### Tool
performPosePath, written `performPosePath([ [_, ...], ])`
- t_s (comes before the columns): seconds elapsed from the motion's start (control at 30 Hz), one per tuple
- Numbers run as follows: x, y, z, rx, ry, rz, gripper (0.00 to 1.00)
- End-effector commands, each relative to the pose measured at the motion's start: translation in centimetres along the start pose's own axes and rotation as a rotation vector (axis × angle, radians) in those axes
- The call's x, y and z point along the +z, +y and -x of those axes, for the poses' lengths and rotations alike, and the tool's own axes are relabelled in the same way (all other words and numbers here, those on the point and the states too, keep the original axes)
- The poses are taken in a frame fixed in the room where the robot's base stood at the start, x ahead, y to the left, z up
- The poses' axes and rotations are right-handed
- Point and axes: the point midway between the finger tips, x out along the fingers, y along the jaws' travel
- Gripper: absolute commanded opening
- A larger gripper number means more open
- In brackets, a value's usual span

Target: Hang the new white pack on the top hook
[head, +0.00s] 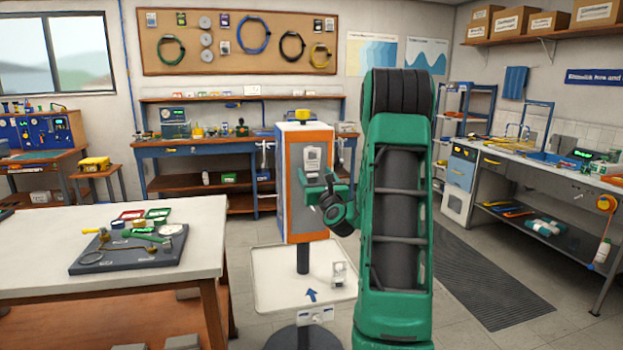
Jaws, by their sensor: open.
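A white pack (313,160) is upright against the front of the orange-and-white cabinet (291,190), high on its face. The hook behind it is too small to make out. My gripper (318,187) is open at the lower part of this pack, in front of the cabinet. I cannot tell whether the fingers touch the pack. A second small white pack-like item (338,274) stands low, over the white floor mat (270,287). I cannot tell which of the two is the new one. My green arm hides the area right of the cabinet.
A white table (60,225) with a dark board of tools (128,250) stands at the left. A post with a small white plate (315,314) stands in front of the mat. A workbench (215,148) runs along the back wall. A grey floor mat (490,280) lies clear at the right.

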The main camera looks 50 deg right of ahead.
Motion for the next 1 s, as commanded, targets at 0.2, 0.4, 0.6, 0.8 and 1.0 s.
performPosePath([
  [0.2,-0.1,0.0,0.5,0.000,0.002,-0.001,0.68],
  [0.4,-0.1,0.0,2.2,-0.001,0.003,-0.002,0.68],
  [0.6,-0.2,0.1,4.1,0.001,0.005,-0.002,0.68],
  [0.8,-0.2,-0.1,5.5,-0.003,0.005,-0.002,0.68],
  [1.0,-0.7,-0.1,6.3,-0.003,0.012,-0.002,0.68],
])
